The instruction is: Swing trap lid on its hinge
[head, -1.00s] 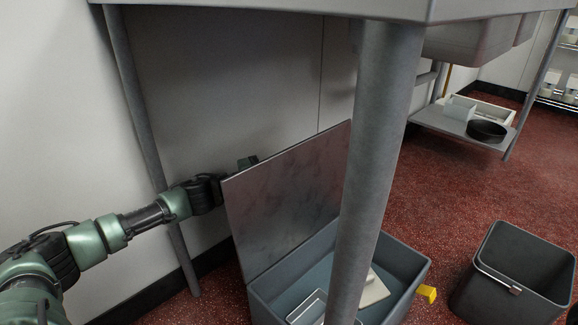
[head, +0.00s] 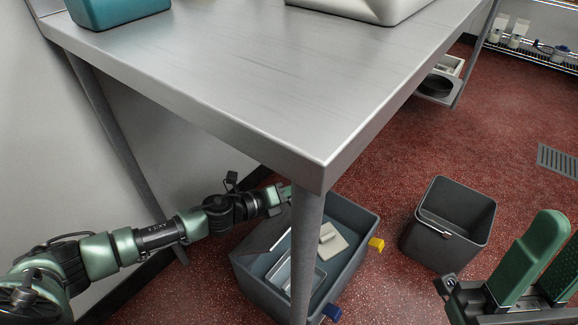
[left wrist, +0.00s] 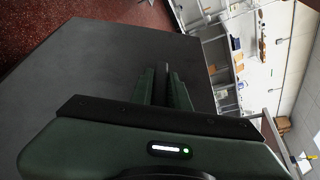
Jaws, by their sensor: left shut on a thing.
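The grey trap box (head: 262,289) stands on the floor beyond the table leg in the head view. Its lid (head: 264,236) is raised off the box at the box's left side, and the table corner and leg hide part of it. In the left wrist view the lid (left wrist: 100,70) is a broad dark grey panel. My left gripper (head: 284,194) is shut on the lid, its fingers (left wrist: 166,80) against the panel. My right gripper (head: 553,245) is at the lower right, open and empty, away from the box.
A metal table (head: 250,70) overhangs the box, and its leg (head: 305,240) crosses in front. Inside the box are a light tray (head: 300,272) and a pale block (head: 333,242). Yellow (head: 376,244) and blue (head: 331,312) tabs stick out. A dark bin (head: 440,235) stands to the right.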

